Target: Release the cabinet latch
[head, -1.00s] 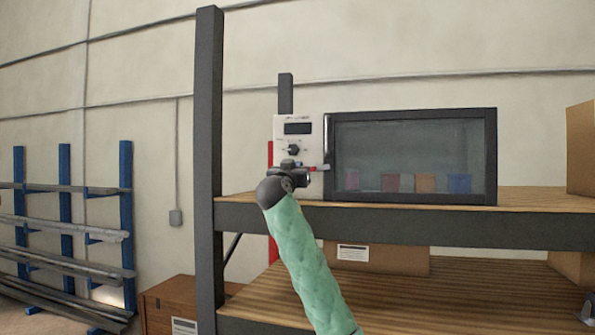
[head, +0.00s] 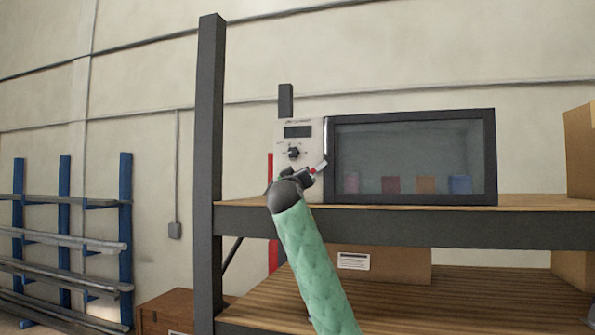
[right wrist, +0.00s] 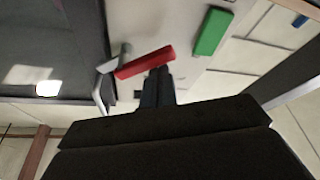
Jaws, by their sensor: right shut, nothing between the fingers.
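The cabinet (head: 410,112) is a dark-framed box with a glass door and a pale control panel (head: 284,163) on its left. A small red bar (head: 312,170), perhaps the latch, sits low beside the door edge, tilted up to the right. In the right wrist view the red bar (right wrist: 145,62) has a grey piece at one end, near the dark door frame. My right gripper (right wrist: 158,72) is shut and empty, its tips at the red bar; I cannot tell whether they touch. In the head view the right gripper (head: 308,176) partly covers the panel's lower part. My left gripper is not in view.
The cabinet stands on a shelf (head: 400,226) with a dark upright post (head: 209,150) to its left. A cardboard box (head: 580,150) is at the far right. A green block (right wrist: 213,32) shows on the panel. Several coloured blocks show dimly behind the glass.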

